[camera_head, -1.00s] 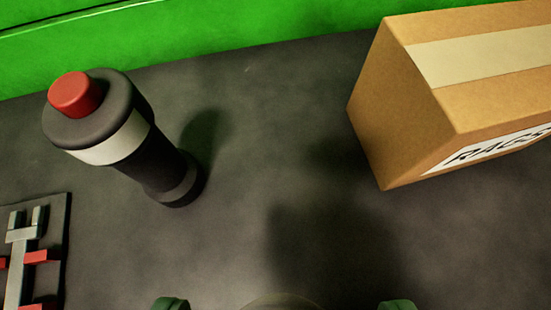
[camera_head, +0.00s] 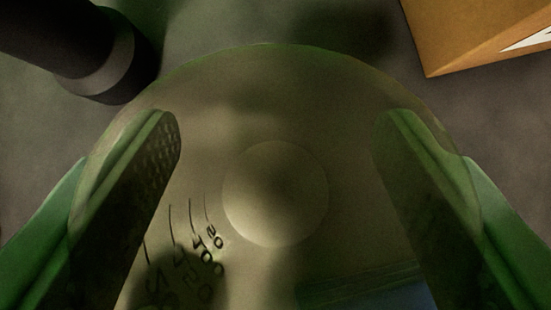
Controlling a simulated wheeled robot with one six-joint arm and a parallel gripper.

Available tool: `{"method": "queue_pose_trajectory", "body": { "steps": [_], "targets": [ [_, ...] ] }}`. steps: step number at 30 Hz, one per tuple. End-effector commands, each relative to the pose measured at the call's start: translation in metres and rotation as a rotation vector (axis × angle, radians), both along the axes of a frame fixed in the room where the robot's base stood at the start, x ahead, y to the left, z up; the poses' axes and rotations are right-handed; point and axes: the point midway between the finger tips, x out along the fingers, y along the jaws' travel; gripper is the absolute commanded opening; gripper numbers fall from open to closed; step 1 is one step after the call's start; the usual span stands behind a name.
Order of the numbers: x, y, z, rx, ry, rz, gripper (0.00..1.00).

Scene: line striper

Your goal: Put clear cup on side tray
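The clear cup (camera_head: 275,85) fills the middle of the view, seen close from above. It is see-through, with dark graduation marks on its lower left side and a small round disc shape at its centre. My gripper (camera_head: 277,125) is open, its two green fingers wide apart at the left and right of the cup's centre. The cup's outline overlaps both fingers. I cannot tell whether the fingers touch its wall. I cannot pick out the side tray.
A dark cylinder (camera_head: 85,50) stands close at the upper left. A cardboard box (camera_head: 470,30) is at the upper right. A blue patch (camera_head: 370,290) shows through the cup at the lower right. Bare grey surface (camera_head: 30,150) shows at the left.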

Motion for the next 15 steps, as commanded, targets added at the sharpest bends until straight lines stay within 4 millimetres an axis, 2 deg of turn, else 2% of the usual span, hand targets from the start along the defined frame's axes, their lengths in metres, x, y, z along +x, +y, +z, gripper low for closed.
{"method": "queue_pose_trajectory", "body": {
  "steps": [6, 15],
  "targets": [
    [0.000, 0.000, -0.026, 0.000, 0.002, 0.000, 0.37],
    [0.000, 0.000, -0.028, 0.000, 0.000, 0.000, 0.37]
  ]
}}
